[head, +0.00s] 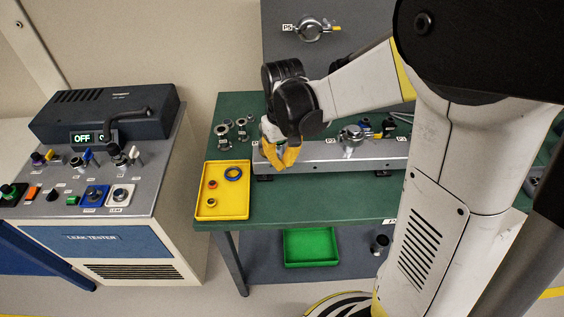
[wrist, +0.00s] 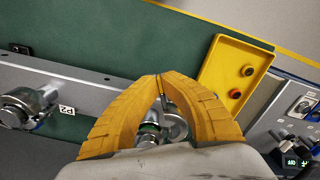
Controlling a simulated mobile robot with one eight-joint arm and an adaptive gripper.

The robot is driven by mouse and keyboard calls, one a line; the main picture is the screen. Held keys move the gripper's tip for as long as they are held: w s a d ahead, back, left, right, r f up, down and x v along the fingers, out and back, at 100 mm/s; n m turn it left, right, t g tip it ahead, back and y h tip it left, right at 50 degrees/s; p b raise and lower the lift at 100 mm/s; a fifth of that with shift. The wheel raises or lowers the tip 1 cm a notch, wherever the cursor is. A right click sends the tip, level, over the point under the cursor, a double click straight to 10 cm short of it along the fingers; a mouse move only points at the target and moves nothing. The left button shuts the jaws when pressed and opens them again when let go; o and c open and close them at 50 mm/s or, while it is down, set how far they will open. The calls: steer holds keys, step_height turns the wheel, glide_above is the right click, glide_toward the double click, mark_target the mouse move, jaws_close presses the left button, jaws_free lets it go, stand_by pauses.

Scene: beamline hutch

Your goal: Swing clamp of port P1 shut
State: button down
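My gripper (head: 280,156) is at the left end of the grey port rail (head: 325,152), pointing down. In the wrist view its yellow fingers (wrist: 159,78) come together at the tips. Round metal fittings of a port (wrist: 150,132), apparently P1, show between and below the fingers. The fingers hide most of the clamp, so its position is unclear. In the head view my gripper covers this port.
Port P2 with its metal clamp (wrist: 28,106) stands along the rail. A yellow tray (head: 222,205) with small rings lies by the rail's left end. Loose metal fittings (head: 232,130) lie behind it. The leak tester (head: 100,190) stands at left. The green table front (head: 310,205) is clear.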

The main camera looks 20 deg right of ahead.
steer(key=w+d+n, duration=0.1)
steer(key=d+n, duration=0.1)
steer(key=n, duration=0.1)
steer(key=w+d+n, duration=0.2)
steer(key=d+n, duration=0.1)
steer(key=w+d+n, duration=0.1)
steer(key=d+n, duration=0.2)
steer(key=shift+w, duration=0.2)
steer(key=w+n, duration=0.1)
steer(key=w+d+n, duration=0.1)
steer(key=n, duration=0.1)
steer(key=shift+w+d, duration=0.25)
steer(key=shift+d, duration=0.05)
steer(key=shift+w+d+n, duration=0.1)
steer(key=shift+w+n, duration=0.15)
steer(key=shift+n, duration=0.15)
steer(key=shift+w+r, duration=0.1)
steer(key=shift+r, duration=0.05)
